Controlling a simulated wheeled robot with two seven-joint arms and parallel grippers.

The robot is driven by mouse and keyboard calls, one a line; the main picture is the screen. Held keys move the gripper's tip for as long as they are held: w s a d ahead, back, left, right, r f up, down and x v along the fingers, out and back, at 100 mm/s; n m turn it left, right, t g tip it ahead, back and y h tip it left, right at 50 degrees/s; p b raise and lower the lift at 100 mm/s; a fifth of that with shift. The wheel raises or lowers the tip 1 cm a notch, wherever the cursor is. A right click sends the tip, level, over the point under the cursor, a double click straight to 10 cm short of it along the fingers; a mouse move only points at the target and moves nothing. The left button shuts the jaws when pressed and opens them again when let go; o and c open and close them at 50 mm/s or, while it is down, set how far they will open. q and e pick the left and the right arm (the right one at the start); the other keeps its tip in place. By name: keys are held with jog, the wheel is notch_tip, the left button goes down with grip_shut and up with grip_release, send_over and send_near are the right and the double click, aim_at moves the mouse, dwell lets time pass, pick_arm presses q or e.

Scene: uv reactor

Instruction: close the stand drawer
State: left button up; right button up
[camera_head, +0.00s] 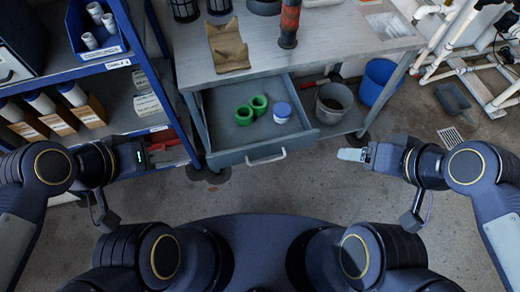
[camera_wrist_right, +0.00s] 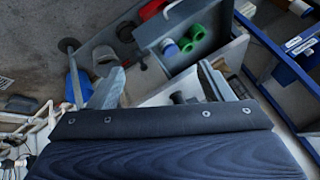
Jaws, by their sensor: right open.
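The stand drawer (camera_head: 232,157) is pulled out from under the grey worktop in the head view. Its pale bar handle (camera_head: 266,159) is on the front panel. Two green rings (camera_head: 251,110) and a white jar with a blue lid (camera_head: 282,112) are inside. My left gripper (camera_head: 168,152) is left of the drawer, in front of the blue shelf; its finger gap is unclear. My right gripper (camera_head: 352,154) is right of the drawer front, apart from it. In the right wrist view its fingers (camera_wrist_right: 160,88) are spread and empty, with the drawer (camera_wrist_right: 165,22) beyond.
A blue shelf (camera_head: 105,66) with boxes and rolls stands close on the left. A grey bucket (camera_head: 333,102) and a blue bucket (camera_head: 378,80) stand right of the drawer. White pipes (camera_head: 455,45) are at far right. The floor before the drawer is clear.

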jog(key=c, duration=0.5)
jog(key=shift+f+b, duration=0.25)
jog(key=shift+b, duration=0.05)
jog(key=shift+c, duration=1.1)
jog(key=w+f+n+b, duration=0.1)
jog(key=f+n+b, duration=0.1)
jog(key=b, duration=0.2)
jog(key=w+f+n+b, duration=0.1)
jog(key=f+n+b, duration=0.1)
jog(key=f+b, duration=0.1)
jog(key=w+f+n+b, duration=0.1)
jog(key=f+n+b, duration=0.2)
jog(key=b, duration=0.2)
jog(key=shift+w+d+f+y, duration=0.1)
jog(key=shift+w+d+y, duration=0.1)
jog(key=shift+d+y, duration=0.2)
grip_shut()
jog(key=n+g+y+b, duration=0.1)
jog(key=n+b, duration=1.3)
jog(key=b, duration=0.7)
send_near(303, 146)
jog(key=shift+x, duration=2.35)
